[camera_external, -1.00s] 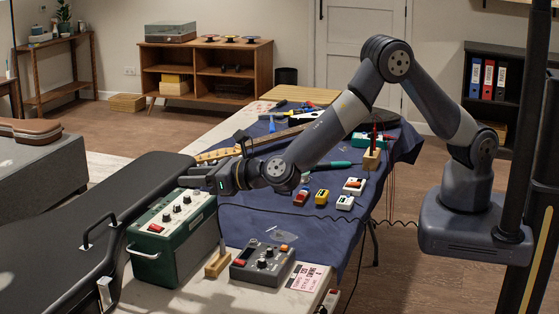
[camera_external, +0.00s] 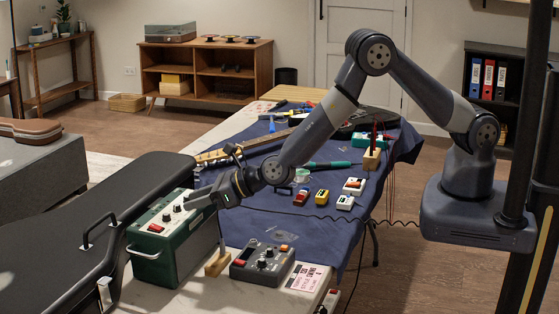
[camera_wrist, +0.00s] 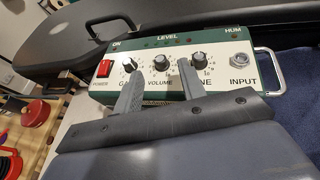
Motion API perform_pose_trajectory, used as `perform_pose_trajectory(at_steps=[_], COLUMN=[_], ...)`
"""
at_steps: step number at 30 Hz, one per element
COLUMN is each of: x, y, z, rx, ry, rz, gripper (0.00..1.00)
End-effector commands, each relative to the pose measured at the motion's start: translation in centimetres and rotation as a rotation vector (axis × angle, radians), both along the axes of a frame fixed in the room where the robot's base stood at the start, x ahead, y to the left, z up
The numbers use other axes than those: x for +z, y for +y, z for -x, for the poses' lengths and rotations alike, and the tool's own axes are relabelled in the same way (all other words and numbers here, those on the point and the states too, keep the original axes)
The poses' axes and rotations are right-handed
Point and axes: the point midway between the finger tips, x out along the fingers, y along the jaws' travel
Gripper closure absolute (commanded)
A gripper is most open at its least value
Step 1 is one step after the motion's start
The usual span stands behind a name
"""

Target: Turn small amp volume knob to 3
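The small amp (camera_external: 180,246) is a green box with a pale top panel, standing at the left edge of the table. In the wrist view its panel (camera_wrist: 215,57) carries a red switch (camera_wrist: 104,68) and three dark knobs. The volume knob (camera_wrist: 161,62) is the middle one, above the label "VOLUME"; its setting is too small to read. My gripper (camera_wrist: 158,82) is open and empty, with one finger on each side of the volume knob's line. I cannot tell whether they touch any knob. In the external view my gripper (camera_external: 194,202) reaches the amp's top from the right.
A black guitar case (camera_external: 90,215) lies along the amp's left side. A grey box with knobs (camera_external: 262,264) and a small wooden stand with an upright rod (camera_external: 217,264) are close in front. Several pedals and tools lie on the blue cloth (camera_external: 275,222).

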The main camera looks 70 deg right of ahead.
Motion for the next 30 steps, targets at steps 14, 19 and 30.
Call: perform_pose_trajectory(at_steps=[14, 19, 30], x=[-1.2, -1.2, -1.2], y=[0.7, 0.7, 0.7], z=[-2.9, -2.9, -2.8], rx=[-0.001, -0.001, -0.001], ry=[-0.001, -0.001, -0.001], rz=[-0.001, 0.0, 0.0], gripper=[0.61, 0.61, 0.88])
